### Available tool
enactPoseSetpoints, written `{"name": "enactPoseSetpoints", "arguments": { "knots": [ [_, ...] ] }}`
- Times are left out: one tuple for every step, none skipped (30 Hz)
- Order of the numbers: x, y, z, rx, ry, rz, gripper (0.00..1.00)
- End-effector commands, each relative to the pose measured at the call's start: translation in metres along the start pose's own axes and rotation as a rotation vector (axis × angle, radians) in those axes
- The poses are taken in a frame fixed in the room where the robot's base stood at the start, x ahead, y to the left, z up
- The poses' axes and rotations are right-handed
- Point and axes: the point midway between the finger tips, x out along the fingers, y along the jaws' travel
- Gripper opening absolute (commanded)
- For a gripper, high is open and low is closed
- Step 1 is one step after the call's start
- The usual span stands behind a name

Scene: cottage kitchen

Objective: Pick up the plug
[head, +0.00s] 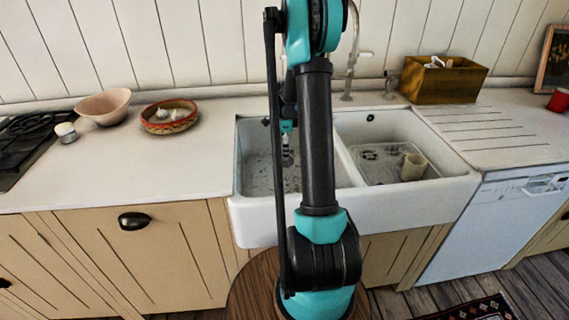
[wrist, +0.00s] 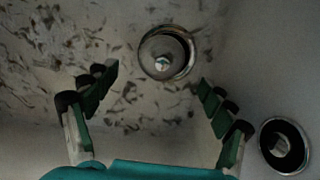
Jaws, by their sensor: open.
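The plug (wrist: 165,49) appears in the wrist view as a round, shiny metal piece with a small pale knob at its centre. It lies at the floor of the left sink basin (head: 257,165); I cannot tell whether it is seated in the drain. My gripper (wrist: 158,78) is open and empty, with its dark green-padded fingers spread to either side below the plug in the picture. The plug shows just beyond and between the fingertips, apart from them. In the head view my arm hides much of the left basin and most of the gripper.
A dark-centred round fitting (wrist: 284,146) is on the basin wall, close to the right finger. The basin divider (head: 350,165) stands to the right. The right basin holds a beige cup (head: 413,167). A tap (head: 352,60) rises behind the sink.

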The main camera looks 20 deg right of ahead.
Motion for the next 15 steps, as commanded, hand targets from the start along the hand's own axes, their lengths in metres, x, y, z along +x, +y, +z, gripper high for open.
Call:
{"name": "enactPoseSetpoints", "arguments": {
  "knots": [
    [0.005,-0.001,0.001,0.0,0.0,0.0,0.83],
    [0.008,-0.001,0.001,0.0,0.0,0.0,0.83],
    [0.014,-0.002,0.002,0.0,0.0,0.0,0.83],
    [0.019,-0.002,0.002,-0.001,0.0,0.0,0.83],
    [0.023,-0.003,0.003,0.0,0.0,0.0,0.83],
    [0.029,-0.003,0.003,0.0,0.0,0.0,0.83],
    [0.034,-0.003,0.003,0.0,0.0,0.0,0.83],
    [0.037,-0.003,0.003,0.0,0.0,0.0,0.83],
    [0.041,-0.003,0.003,0.0,0.0,0.0,0.83],
    [0.044,-0.003,0.003,0.0,0.0,0.0,0.83],
    [0.046,-0.003,0.003,0.0,0.0,0.0,0.83],
    [0.048,-0.003,0.003,0.0,0.0,0.0,0.83],
    [0.049,-0.003,0.003,0.0,0.0,0.0,0.83],
    [0.05,-0.003,0.003,0.0,0.0,0.0,0.83],
    [0.05,-0.003,0.003,0.0,0.0,0.0,0.83]
  ]
}}
